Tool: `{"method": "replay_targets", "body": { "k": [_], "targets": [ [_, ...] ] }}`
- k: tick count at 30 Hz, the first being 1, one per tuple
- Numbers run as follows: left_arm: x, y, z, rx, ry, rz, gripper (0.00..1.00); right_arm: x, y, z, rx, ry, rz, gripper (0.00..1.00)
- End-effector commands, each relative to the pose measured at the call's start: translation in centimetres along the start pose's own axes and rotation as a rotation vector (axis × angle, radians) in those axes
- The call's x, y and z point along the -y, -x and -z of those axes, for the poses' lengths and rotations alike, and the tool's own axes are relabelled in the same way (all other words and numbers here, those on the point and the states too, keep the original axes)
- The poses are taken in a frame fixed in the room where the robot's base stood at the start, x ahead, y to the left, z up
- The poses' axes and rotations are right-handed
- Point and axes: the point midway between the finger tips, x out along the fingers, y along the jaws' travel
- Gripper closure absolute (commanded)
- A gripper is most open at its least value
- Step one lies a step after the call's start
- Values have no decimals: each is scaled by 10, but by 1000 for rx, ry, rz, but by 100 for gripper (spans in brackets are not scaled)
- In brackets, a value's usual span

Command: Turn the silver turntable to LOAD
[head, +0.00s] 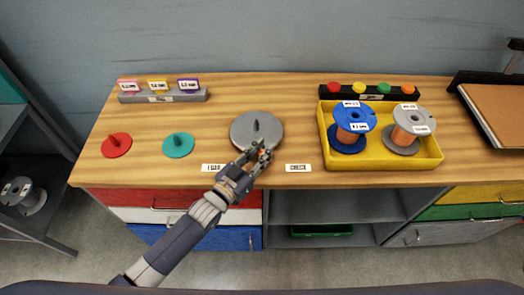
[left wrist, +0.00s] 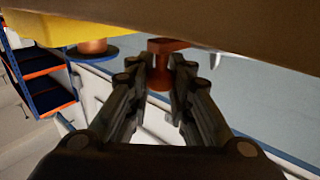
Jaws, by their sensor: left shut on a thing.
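The silver turntable (head: 257,128) is a grey disc with a dark upright peg at its centre, lying flat on the wooden worktop. The LOAD label (head: 213,168) is on the worktop's front edge to its left, and the CHECK label (head: 298,167) is to its right. My left gripper (head: 261,156) is at the disc's front rim, between the two labels. Its fingers are shut on a small reddish-brown knob, which shows between the fingers in the left wrist view (left wrist: 160,76). The fingers partly hide the knob in the head view. My right gripper is not in view.
A red disc (head: 117,145) and a teal disc (head: 178,145), each with a peg, lie to the left. A yellow tray (head: 381,160) with a blue spool and a grey spool stands to the right. A grey labelled rack (head: 163,97) is at the back left.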

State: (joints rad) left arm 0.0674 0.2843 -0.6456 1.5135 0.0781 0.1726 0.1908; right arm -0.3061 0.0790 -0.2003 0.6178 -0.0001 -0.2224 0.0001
Motion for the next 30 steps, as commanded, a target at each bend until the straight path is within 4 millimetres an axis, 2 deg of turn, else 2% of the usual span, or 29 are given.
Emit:
{"method": "replay_targets", "body": {
  "k": [10,22,23,25,30],
  "targets": [
    [8,9,0,-4,-5,-119,100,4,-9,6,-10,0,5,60],
    [8,11,-2,1,2,-136,100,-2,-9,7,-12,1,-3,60],
    [8,11,-2,1,2,-136,76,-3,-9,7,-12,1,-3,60],
    [8,11,-2,2,2,-135,62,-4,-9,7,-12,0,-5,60],
    [9,11,-1,0,1,-133,62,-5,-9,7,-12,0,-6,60]
  ]
}}
